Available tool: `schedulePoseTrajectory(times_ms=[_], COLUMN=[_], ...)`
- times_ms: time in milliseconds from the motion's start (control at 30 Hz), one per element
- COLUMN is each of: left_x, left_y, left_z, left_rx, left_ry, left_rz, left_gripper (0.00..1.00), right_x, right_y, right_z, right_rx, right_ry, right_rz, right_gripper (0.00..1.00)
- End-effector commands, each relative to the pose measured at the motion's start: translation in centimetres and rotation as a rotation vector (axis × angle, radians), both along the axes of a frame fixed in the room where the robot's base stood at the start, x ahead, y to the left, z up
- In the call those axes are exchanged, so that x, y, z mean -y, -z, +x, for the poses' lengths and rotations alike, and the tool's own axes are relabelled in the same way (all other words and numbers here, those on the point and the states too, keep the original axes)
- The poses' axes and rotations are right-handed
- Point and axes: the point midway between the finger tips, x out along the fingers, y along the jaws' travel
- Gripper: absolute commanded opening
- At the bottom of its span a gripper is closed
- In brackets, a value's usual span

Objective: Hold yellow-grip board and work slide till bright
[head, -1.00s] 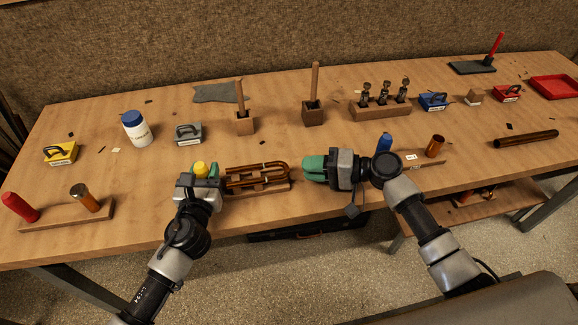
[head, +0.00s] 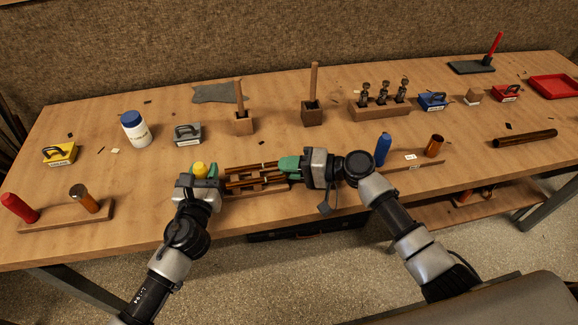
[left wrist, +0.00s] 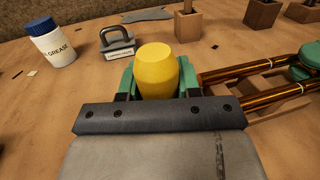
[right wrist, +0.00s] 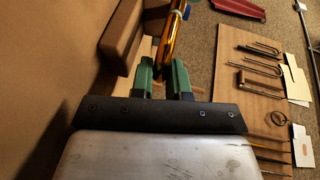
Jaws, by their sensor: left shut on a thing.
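The yellow grip (head: 199,169) stands upright at the left end of the small wooden board (head: 258,191). My left gripper (left wrist: 158,80) is shut on this grip, a green finger on each side. The copper-brown slide (head: 255,183), with parallel tubes, lies along the board; its tubes also show in the left wrist view (left wrist: 250,70). My right gripper (head: 288,165) is at the right end of the slide, its fingers over that end. In the right wrist view its green fingers (right wrist: 163,78) show a gap with a tube end just beyond; whether they grip it is unclear.
Behind stand a grease bottle (head: 136,129), a grey block (head: 188,134) and two wooden holders (head: 244,124) (head: 313,114) with upright sticks. A blue-handled tool (head: 383,150) and a copper cup (head: 433,146) stand right of my right gripper.

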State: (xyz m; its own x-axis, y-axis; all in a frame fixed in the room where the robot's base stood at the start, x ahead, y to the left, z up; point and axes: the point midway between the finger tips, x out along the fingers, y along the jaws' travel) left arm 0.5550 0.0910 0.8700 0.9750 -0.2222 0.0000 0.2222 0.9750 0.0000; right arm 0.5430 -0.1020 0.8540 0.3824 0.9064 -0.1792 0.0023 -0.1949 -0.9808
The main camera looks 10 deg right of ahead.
Motion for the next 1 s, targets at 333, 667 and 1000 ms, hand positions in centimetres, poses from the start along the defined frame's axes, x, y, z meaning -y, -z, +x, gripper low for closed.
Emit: schedulePoseTrajectory(times_ms=[333,667,1000], left_x=[-0.1,-0.1,0.0], left_y=[0.0,0.0,0.0], left_z=[0.0,0.0,0.0], left_rx=[0.000,0.000,0.000], left_ry=[-0.002,-0.001,-0.001], left_rz=[0.001,0.001,0.001], left_gripper=[0.10,0.10,0.10], right_x=[2.8,3.8,3.8], right_y=[0.3,0.2,0.1], right_z=[0.0,-0.1,0.0], right_rx=[-0.008,-0.007,-0.004], right_ry=[0.003,0.000,0.001], right_rz=[-0.004,-0.001,0.000], right_gripper=[0.00,0.00,0.25])
